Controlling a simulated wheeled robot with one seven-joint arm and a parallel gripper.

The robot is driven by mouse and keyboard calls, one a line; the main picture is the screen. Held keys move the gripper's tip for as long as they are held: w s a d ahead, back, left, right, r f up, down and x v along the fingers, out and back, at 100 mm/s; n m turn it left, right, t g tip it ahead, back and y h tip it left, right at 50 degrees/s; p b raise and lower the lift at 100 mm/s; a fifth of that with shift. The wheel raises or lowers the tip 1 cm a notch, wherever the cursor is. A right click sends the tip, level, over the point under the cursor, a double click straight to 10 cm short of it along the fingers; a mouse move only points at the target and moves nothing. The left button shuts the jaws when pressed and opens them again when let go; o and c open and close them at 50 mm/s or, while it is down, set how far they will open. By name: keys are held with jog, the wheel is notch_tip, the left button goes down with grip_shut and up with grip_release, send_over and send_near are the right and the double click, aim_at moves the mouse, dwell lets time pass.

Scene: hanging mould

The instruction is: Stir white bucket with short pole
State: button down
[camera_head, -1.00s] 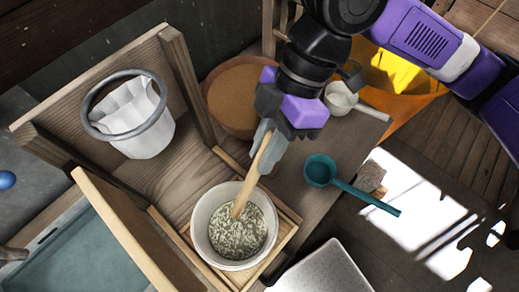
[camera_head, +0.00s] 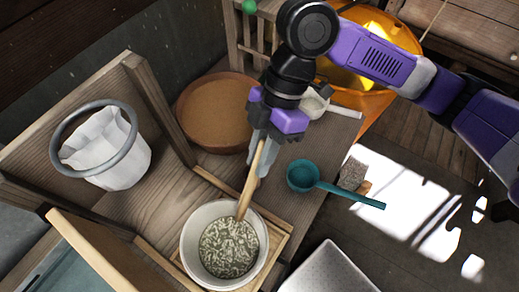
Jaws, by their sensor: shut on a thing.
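The white bucket (camera_head: 193,268) stands on a wooden frame on the wooden bench and holds a speckled, greenish-white pulp (camera_head: 229,246). My gripper (camera_head: 263,150) is above and behind the bucket, shut on the upper part of the short wooden pole (camera_head: 250,182). The pole slants down and to the left. Its lower end is at the far inner side of the bucket, near the pulp's edge; whether the tip is under the pulp I cannot tell.
A grey ring with a white cloth (camera_head: 96,148) hangs at the left. A brown bowl (camera_head: 215,112), an orange tub (camera_head: 368,55) and a white scoop (camera_head: 313,103) are behind. A teal ladle (camera_head: 302,176), a rough block (camera_head: 352,173) and a pale tray (camera_head: 326,272) are at the right.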

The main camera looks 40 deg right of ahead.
aim_at(244, 206)
jog(key=shift+x, duration=7.15)
jog(key=shift+d, duration=0.15)
